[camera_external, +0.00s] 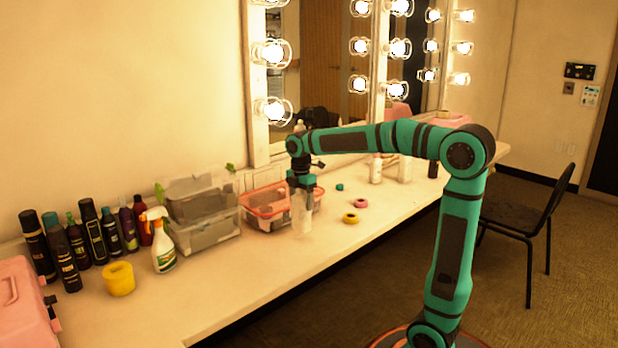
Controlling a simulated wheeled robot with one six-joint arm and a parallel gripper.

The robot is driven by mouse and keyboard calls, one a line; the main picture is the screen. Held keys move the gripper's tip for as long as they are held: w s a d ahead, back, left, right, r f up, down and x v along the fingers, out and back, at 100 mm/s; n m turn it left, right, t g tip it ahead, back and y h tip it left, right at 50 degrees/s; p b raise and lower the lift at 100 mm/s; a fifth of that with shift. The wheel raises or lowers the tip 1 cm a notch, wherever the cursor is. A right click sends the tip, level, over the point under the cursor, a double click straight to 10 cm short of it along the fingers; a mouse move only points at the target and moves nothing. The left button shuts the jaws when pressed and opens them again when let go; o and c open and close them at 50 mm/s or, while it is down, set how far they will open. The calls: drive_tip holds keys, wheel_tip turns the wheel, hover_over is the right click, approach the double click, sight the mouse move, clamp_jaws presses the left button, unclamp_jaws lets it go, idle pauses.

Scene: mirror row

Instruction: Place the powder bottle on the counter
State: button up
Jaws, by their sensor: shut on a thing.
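My gripper (301,188) points down over the front part of the counter (235,285). It is shut on a pale, see-through bottle, which I take as the powder bottle (302,216). The bottle is upright below the fingers, in front of the orange-rimmed basket. Its upper end is hidden by the gripper. Its base appears at or just above the counter surface; I cannot tell whether it touches.
An orange-rimmed basket (260,214) stands close behind the bottle. Clear bins (205,238), a spray bottle (161,245) and a yellow cup (119,279) are left. Tape rolls (351,218) and white bottles (375,170) are right. The counter's front strip is clear.

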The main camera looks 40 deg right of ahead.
sight(301, 209)
drive_tip(key=shift+f, duration=2)
drive_tip(key=o, duration=1.6)
drive_tip(key=shift+c, duration=0.2)
wheel_tip(301, 209, up, 12)
drive_tip(key=shift+r, duration=0.15)
